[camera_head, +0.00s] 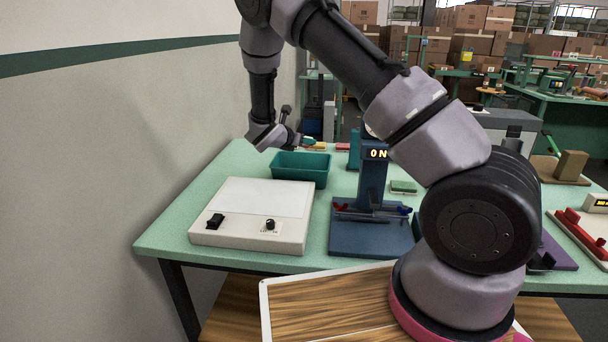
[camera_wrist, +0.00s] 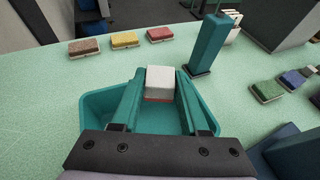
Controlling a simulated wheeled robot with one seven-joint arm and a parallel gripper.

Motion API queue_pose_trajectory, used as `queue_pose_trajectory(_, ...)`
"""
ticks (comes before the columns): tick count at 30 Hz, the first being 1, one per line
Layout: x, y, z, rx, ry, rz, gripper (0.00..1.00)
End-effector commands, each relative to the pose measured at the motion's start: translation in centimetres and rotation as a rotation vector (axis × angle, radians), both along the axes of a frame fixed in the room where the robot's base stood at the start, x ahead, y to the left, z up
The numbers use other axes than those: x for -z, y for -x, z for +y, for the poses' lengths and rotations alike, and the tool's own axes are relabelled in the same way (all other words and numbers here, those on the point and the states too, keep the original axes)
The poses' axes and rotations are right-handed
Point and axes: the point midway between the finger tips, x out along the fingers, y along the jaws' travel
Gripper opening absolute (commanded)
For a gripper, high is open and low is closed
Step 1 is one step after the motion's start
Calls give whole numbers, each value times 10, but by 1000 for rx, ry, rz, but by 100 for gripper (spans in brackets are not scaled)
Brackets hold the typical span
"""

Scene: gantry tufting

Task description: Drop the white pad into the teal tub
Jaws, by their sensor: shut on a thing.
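The white pad (camera_wrist: 160,78), a small block with a reddish underside, is between the two teal fingers of my gripper (camera_wrist: 159,92) in the wrist view. The fingers are shut on its sides. The teal tub (camera_wrist: 92,112) is an open box below the fingers, and the pad appears over its far part. In the head view the tub (camera_head: 300,176) stands on the green table behind the white light box. My gripper (camera_head: 297,139) is above the tub there, partly hidden by my wrist. The pad cannot be made out in the head view.
Brown (camera_wrist: 85,46), yellow (camera_wrist: 126,39) and red (camera_wrist: 160,33) pads lie beyond the tub. A teal post (camera_wrist: 207,45) stands close by on the right. The white light box (camera_head: 255,215) and the blue stand with an ON display (camera_head: 372,185) are nearer. A wall is left.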

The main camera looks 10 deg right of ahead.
Motion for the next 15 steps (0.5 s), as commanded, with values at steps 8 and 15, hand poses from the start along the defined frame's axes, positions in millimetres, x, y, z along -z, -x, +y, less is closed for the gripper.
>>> queue_pose_trajectory(8, 28, -1, -1, -2, 2, 3, 0)
queue_pose_trajectory(15, 52, -1, -1, -1, 1, 1, 0)
